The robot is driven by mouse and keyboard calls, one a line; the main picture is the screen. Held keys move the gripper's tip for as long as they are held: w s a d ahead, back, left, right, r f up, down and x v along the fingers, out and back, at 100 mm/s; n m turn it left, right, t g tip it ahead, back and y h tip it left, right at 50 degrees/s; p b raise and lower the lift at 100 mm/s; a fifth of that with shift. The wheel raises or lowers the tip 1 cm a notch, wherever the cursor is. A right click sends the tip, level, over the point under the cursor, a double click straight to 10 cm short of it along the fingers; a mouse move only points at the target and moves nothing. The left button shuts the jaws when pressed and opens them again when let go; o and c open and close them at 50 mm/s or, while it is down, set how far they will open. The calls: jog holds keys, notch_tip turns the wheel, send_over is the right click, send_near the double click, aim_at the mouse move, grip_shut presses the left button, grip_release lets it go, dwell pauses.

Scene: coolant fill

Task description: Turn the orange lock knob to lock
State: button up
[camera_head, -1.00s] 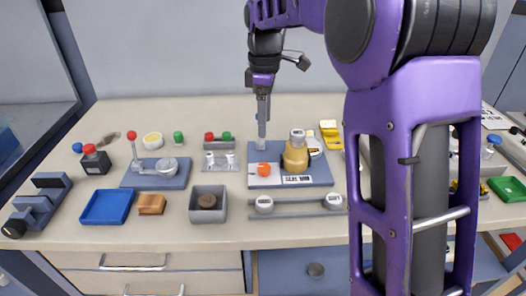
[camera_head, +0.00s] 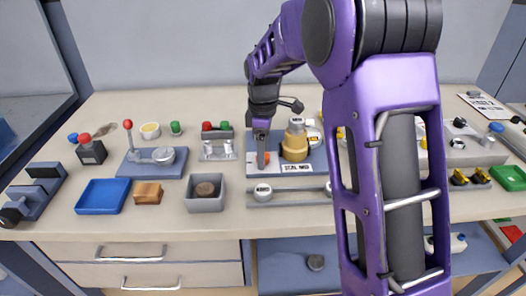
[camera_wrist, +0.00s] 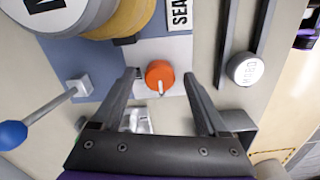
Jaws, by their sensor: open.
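The orange lock knob (camera_wrist: 159,76) is a round knob with a pale pointer mark, on a white patch of the blue-grey base plate (camera_wrist: 98,58). In the head view the knob (camera_head: 264,159) is partly hidden behind my gripper (camera_head: 262,160). In the wrist view my gripper (camera_wrist: 163,83) is open, with one finger to each side of the knob and no visible contact. A tan and grey capped vessel (camera_head: 294,146) stands on the same plate, right of the knob.
A blue-ended lever (camera_wrist: 40,115) is left of the knob in the wrist view. A grey box (camera_head: 205,192) and blue tray (camera_head: 102,196) are to the left.

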grip_shut()
jog(key=shift+m, duration=0.3)
jog(key=m+p, duration=0.1)
jog(key=m, duration=0.1)
jog(key=shift+r+m+p, duration=0.1)
jog(key=shift+m+p, duration=0.3)
jog(key=m+p, duration=0.1)
jog(key=m, duration=0.4)
jog(key=shift+p, duration=0.4)
jog(key=m+p, duration=0.1)
jog(key=m, duration=0.3)
jog(key=shift+m, duration=0.4)
jog(key=m+p, duration=0.1)
jog(key=m, duration=0.3)
jog(key=shift+m, duration=0.3)
